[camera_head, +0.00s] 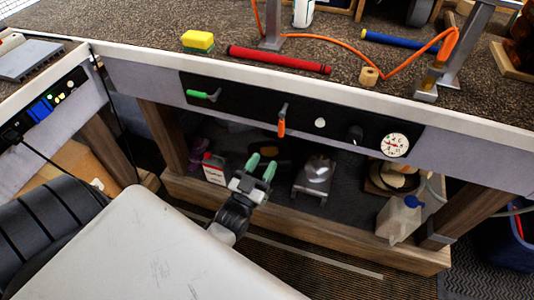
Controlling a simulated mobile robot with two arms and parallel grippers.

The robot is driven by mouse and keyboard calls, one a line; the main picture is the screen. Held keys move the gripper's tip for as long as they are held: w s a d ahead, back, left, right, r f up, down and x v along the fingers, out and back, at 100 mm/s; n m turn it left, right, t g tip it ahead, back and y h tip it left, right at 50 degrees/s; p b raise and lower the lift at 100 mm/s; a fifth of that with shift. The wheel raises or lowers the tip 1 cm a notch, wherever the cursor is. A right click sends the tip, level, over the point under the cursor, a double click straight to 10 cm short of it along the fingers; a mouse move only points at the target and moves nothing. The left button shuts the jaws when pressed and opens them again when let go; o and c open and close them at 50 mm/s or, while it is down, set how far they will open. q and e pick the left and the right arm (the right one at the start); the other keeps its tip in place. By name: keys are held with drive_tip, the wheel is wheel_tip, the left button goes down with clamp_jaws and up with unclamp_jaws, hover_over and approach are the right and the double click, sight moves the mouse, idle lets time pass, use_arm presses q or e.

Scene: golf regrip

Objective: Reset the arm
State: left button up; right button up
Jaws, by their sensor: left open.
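My left gripper (261,168) shows in the head view in front of the workbench, below its front panel. Its two green-tipped fingers are spread apart and nothing is between them. The gripper hangs in the open space before the lower shelf, clear of the bench edge. My right gripper is not in view.
The workbench top (335,85) holds a red grip (279,60), a yellow-green sponge (198,41), a blue grip (398,41), an orange hose (335,41) and a tape roll (369,76). The panel carries levers and a gauge (395,145). A jug (398,219) stands on the lower shelf.

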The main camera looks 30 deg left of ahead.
use_arm(q)
drive_tip(key=shift+f, duration=0.1)
idle(0.4)
drive_tip(key=s+d+f+m+g+h+p, duration=0.15)
drive_tip(key=s+f+g, duration=0.25)
drive_tip(key=f, duration=0.4)
drive_tip(key=s+d+f+g+p, duration=0.15)
drive_tip(key=s+f+g, duration=0.25)
drive_tip(key=f, duration=0.5)
drive_tip(key=s+d+f+g+h+p, duration=0.1)
drive_tip(key=s+f+g+p, duration=0.25)
drive_tip(key=f, duration=0.45)
drive_tip(key=s+f+m+g+p, duration=0.1)
drive_tip(key=s+f+g, duration=0.4)
drive_tip(key=s, duration=0.7)
drive_tip(key=s+a+f+g+y+p, duration=0.1)
drive_tip(key=s+f+g, duration=0.3)
drive_tip(key=s, duration=0.8)
drive_tip(key=shift+s+f+m+g, duration=0.35)
drive_tip(key=shift+g, duration=0.2)
